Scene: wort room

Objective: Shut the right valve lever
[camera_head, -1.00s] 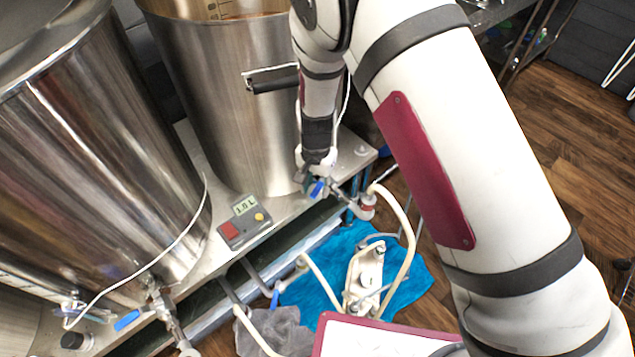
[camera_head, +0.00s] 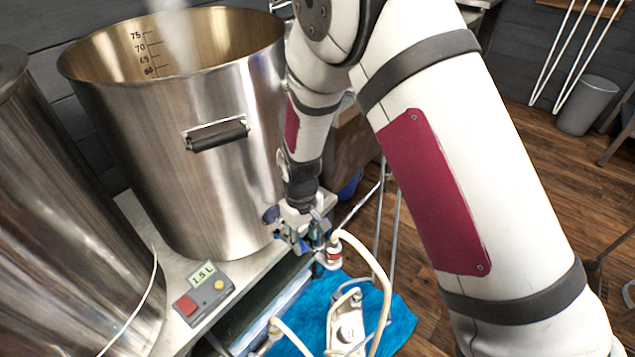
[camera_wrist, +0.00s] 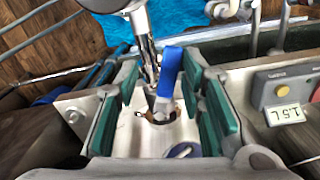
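The right valve lever (camera_wrist: 171,72) is a blue handle in the wrist view, sticking up from a metal valve and pipe (camera_wrist: 147,52). My gripper (camera_wrist: 168,108) has its green-padded fingers spread, one on each side of the valve. The lever stands between them, nearer the right finger; I cannot tell whether it touches. In the head view my gripper (camera_head: 308,238) is down at the valve on the front of the right steel pot (camera_head: 190,130), and it hides most of the lever.
A control box (camera_head: 203,293) reading 1.5 L sits on the bench ledge left of my gripper. A pale hose (camera_head: 375,265) loops down from the valve outlet to a pump (camera_head: 347,325) over a blue cloth (camera_head: 402,322). A second steel pot (camera_head: 60,220) stands at left.

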